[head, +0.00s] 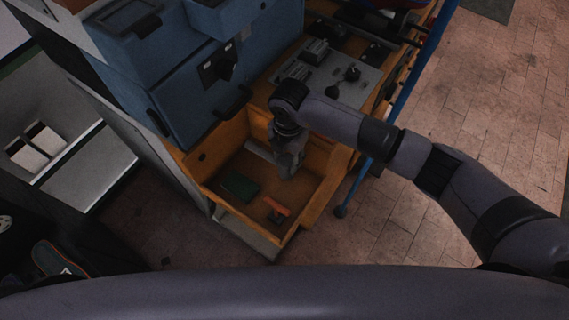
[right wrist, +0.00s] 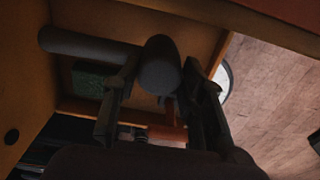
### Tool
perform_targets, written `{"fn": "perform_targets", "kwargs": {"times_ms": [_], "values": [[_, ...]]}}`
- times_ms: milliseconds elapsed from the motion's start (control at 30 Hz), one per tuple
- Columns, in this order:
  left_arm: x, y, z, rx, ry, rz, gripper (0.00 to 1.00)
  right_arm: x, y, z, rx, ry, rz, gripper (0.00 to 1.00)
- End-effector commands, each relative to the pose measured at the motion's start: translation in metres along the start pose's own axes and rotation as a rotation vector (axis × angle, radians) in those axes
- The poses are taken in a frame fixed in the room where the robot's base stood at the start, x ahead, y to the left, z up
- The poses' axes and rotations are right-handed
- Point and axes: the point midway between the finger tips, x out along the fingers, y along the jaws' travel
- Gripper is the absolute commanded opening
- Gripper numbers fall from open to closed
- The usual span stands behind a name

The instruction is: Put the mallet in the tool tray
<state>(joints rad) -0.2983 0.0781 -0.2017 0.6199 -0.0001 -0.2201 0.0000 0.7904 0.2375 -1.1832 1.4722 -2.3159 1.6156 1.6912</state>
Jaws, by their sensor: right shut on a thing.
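The mallet (right wrist: 90,45) is dark grey in the right wrist view. One cylinder runs off to the left, and a thicker rounded piece lies between the fingers. In the head view a pale grey bar beside my gripper (head: 258,151) seems to be part of it. My right gripper (head: 289,165) is shut on the mallet and reaches down inside the orange tool tray (head: 236,221). Its fingers also show in the right wrist view (right wrist: 162,80). I cannot tell whether the mallet touches the tray floor. My left gripper is not in view.
A green block (head: 240,186) and an orange-red tool (head: 277,207) lie in the tray, near its front. A blue cabinet (head: 195,85) stands behind the tray at left. A grey panel with knobs (head: 335,77) lies behind it at right. A blue rail (head: 398,95) runs along the right side.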

Motion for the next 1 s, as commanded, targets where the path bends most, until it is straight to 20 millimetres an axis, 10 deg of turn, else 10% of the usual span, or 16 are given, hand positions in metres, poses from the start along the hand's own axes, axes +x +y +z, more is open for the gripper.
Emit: {"fn": "perform_targets", "kwargs": {"times_ms": [733,767,1000], "values": [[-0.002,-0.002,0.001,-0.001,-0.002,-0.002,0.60,0.043,0.001,0.001,-0.002,-0.001,0.003,0.00],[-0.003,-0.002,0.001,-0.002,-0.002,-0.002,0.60,0.043,0.000,0.001,-0.002,-0.001,0.001,0.40],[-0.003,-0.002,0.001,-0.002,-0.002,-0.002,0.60,0.043,0.000,0.001,-0.002,-0.001,0.001,0.56]]}}
